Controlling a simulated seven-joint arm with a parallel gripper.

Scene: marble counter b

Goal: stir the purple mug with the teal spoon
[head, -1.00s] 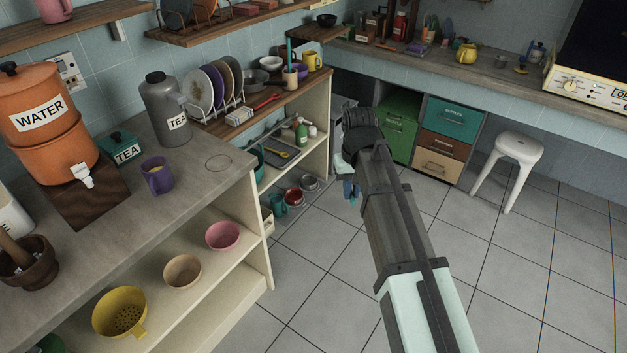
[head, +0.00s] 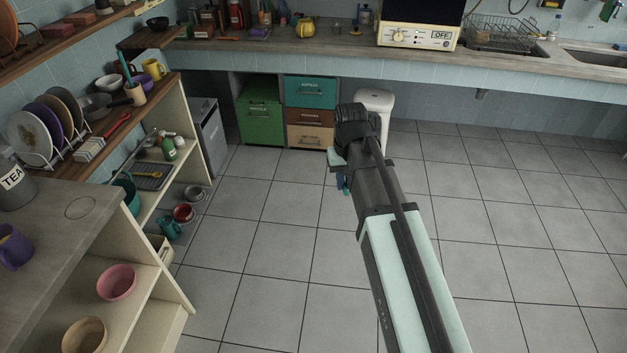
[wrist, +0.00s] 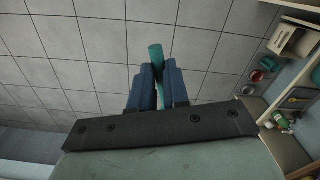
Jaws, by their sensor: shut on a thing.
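The purple mug (head: 14,248) stands on the grey counter at the left edge of the head view, partly cut off. What is in it cannot be seen there now. My gripper (head: 344,183) is out over the tiled floor, well to the right of the mug and away from the counter. In the wrist view its blue fingers (wrist: 158,88) are shut on a teal rod (wrist: 155,56), which looks like the teal spoon's handle. The spoon's other end is hidden.
The grey counter (head: 65,235) has a grey tea canister (head: 12,182) beside the mug. A dish rack with plates (head: 50,130) stands behind. Shelves below hold a pink bowl (head: 117,282). A white stool (head: 374,103) stands beyond my gripper. The floor on the right is clear.

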